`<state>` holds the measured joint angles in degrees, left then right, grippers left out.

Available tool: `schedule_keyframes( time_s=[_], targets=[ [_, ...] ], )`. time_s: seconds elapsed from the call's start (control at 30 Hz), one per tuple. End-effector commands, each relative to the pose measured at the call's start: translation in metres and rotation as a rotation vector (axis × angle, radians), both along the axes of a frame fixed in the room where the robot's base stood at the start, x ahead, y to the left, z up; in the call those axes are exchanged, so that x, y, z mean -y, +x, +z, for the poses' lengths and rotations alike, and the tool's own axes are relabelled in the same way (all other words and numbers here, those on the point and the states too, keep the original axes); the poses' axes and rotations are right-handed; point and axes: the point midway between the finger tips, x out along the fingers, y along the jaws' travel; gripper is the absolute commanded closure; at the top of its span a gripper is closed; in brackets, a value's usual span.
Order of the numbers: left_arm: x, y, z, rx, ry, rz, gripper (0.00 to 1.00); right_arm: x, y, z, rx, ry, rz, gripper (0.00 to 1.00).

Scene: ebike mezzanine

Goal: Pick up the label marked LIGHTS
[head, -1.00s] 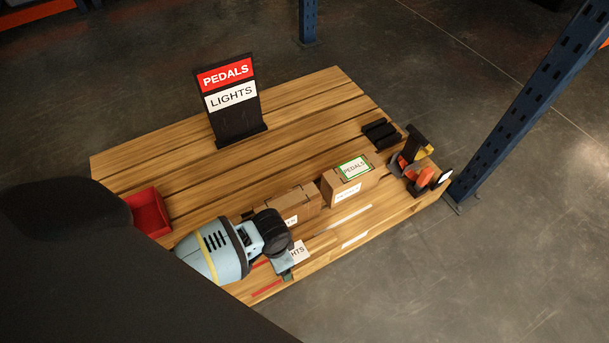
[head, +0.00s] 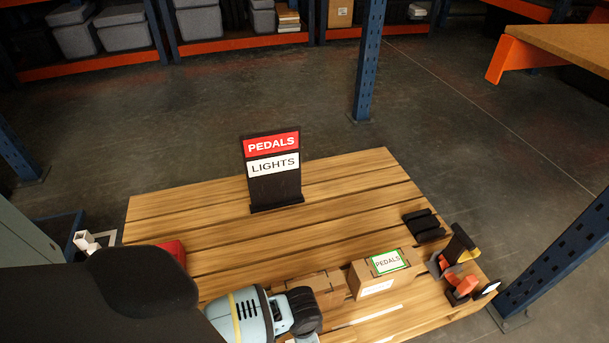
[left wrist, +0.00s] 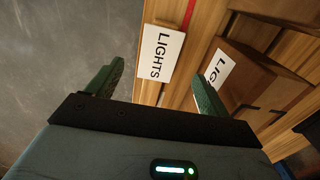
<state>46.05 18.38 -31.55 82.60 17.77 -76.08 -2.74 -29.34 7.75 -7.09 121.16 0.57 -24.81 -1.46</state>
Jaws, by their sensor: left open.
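A white label marked LIGHTS (left wrist: 160,52) lies flat on the wooden table in the left wrist view, near a red strip. My left gripper (left wrist: 157,80) is open and empty, its green fingers on either side of the label's lower end in the picture. The label seems to lie beyond the fingertips; the exact gap cannot be told. A black sign (head: 273,180) shows PEDALS on red above LIGHTS on white. My right gripper is not in view.
On the wooden table (head: 200,225) stand a cardboard box (head: 318,284) beside my left wrist and another (head: 362,283) topped with a PEDALS label (head: 388,262). Black grips (head: 424,225) and orange-black parts (head: 462,270) lie at the right. A red bin (head: 173,252) is partly hidden.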

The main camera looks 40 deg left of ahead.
Motion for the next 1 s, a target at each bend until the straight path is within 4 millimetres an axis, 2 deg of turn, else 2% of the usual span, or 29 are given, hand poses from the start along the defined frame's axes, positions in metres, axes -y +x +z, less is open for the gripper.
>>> schedule_keyframes(
  time_s=[0.4, 0.7, 1.0],
  targets=[
    [0.003, 0.001, -0.048, -0.003, 0.001, 0.0, 0.2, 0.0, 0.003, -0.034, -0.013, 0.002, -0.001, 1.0],
    [0.003, 0.002, -0.05, 0.001, 0.0, 0.0, 0.2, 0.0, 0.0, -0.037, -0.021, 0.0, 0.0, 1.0],
    [0.003, 0.002, -0.05, 0.0, 0.0, 0.0, 0.58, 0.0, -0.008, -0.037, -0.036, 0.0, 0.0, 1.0]
  ],
)
